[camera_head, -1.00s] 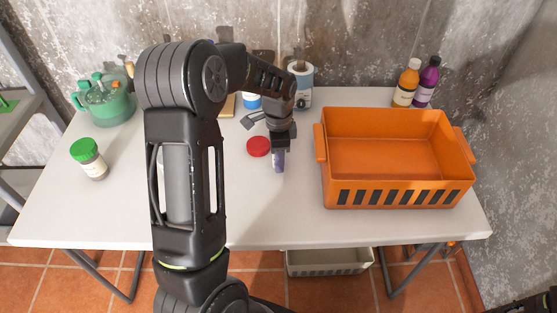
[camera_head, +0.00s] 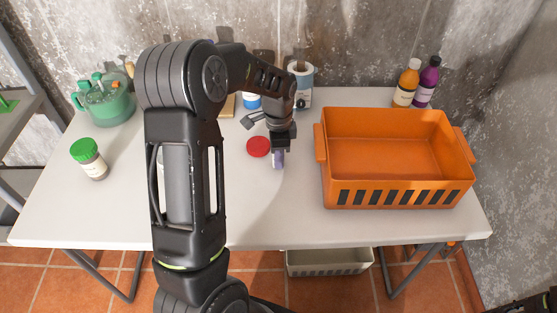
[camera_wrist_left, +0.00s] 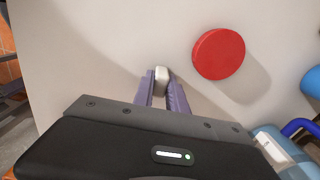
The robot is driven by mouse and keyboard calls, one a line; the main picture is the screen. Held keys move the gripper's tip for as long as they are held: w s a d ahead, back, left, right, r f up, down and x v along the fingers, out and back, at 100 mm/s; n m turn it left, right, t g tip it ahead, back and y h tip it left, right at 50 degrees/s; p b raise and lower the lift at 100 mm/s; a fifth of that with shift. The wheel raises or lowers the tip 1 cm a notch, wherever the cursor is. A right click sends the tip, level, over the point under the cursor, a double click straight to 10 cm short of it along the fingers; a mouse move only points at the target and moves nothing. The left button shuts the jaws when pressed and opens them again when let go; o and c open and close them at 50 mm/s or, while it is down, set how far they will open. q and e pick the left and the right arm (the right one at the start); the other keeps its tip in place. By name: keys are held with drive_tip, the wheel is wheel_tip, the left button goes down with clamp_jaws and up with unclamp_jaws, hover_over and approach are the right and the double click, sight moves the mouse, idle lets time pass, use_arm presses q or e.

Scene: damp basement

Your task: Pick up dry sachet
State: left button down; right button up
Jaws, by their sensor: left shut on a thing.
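My left gripper (camera_head: 278,160) points down over the white table, left of the orange crate. In the left wrist view its two purple fingers (camera_wrist_left: 162,88) are shut on a small whitish thing (camera_wrist_left: 162,75), which looks like the dry sachet. Only its end shows between the fingertips; the fingers hide the rest. In the head view I cannot make it out. I cannot tell whether it touches the table. My right gripper is not seen; only a dark part shows at the lower right corner.
A red lid (camera_head: 259,147) lies beside the gripper. An orange crate (camera_head: 330,195) stands to the right. Two bottles (camera_head: 407,83) stand behind it. A green-capped jar (camera_head: 88,158) and green watering can (camera_head: 105,102) stand left. The table's front middle is clear.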

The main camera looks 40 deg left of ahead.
use_arm(q)
wheel_tip(320, 180, up, 10)
drive_tip(key=shift+r, duration=0.1)
idle(0.5)
drive_tip(key=shift+d, duration=0.1)
idle(0.4)
